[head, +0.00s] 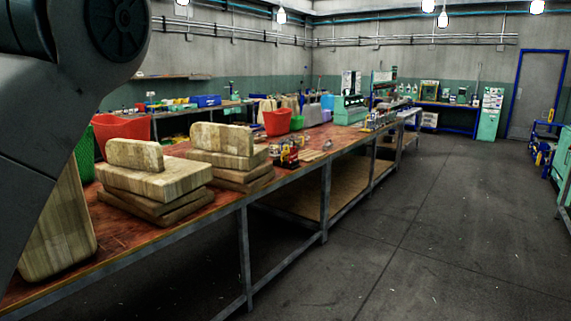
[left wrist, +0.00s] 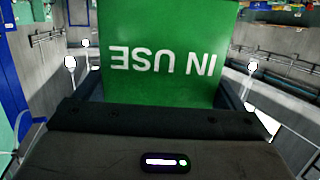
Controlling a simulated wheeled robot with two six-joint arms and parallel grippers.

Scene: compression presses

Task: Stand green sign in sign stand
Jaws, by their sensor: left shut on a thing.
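The green sign (left wrist: 168,30) fills the top middle of the left wrist view, with white letters "IN USE" upside down in that picture. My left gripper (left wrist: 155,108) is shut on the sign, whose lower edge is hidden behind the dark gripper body. Neither the sign nor my left gripper shows in the head view, where only a large grey arm link of mine covers the left side. I cannot make out a sign stand in either view. My right gripper is in neither view.
A long workbench (head: 228,207) runs from the near left towards the back. It carries stacked wooden blocks (head: 155,182), a second stack (head: 222,150), red bins (head: 122,131) and a green machine (head: 349,109). The concrete floor (head: 430,220) on the right is clear. A blue-framed door (head: 537,92) stands far right.

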